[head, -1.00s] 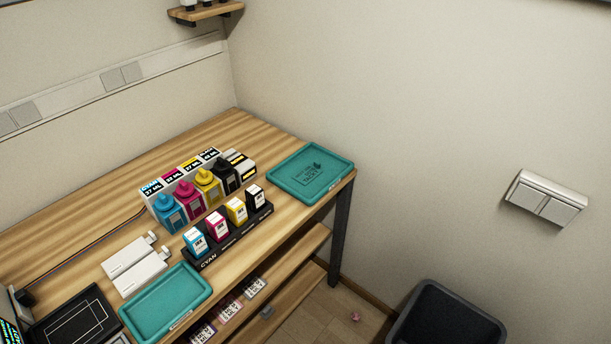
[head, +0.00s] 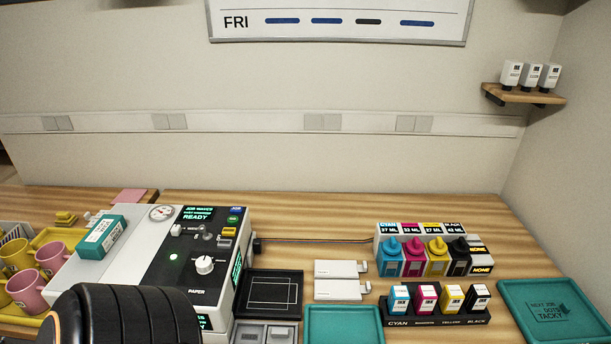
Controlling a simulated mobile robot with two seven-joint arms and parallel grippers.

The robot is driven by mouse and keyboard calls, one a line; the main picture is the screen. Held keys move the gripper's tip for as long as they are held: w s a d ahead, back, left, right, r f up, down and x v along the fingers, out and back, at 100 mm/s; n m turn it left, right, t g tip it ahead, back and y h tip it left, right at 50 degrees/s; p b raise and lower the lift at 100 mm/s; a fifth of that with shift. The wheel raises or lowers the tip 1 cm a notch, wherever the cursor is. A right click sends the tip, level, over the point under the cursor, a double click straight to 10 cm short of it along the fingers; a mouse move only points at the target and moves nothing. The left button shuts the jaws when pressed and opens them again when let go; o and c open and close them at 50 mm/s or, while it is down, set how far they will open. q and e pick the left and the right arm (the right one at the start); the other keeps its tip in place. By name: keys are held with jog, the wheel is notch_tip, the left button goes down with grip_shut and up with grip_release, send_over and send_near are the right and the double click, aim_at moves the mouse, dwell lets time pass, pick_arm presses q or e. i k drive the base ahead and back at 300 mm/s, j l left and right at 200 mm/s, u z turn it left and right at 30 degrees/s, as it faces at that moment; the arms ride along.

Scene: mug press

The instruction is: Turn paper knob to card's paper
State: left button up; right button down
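The paper knob (head: 204,264) is a white round dial on the black panel of the press machine (head: 180,290), with the label PAPER below it. Its pointer setting is too small to read surely. A small green screen (head: 198,214) at the top of the panel shows a job line and READY. I cannot pick out a card that names a paper; a flat pink sheet (head: 135,196) lies behind the machine, with no readable text. A black ribbed part of my arm covers the machine's front left. Neither gripper shows.
Pink and yellow mugs (head: 50,258) stand left of the machine. To its right are a black tray (head: 270,292), two white blocks (head: 338,289), ink bottles (head: 437,257), a cartridge rack (head: 430,318) and teal trays (head: 344,325).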

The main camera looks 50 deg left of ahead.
aim_at(204, 265)
jog(key=u, duration=2.65)
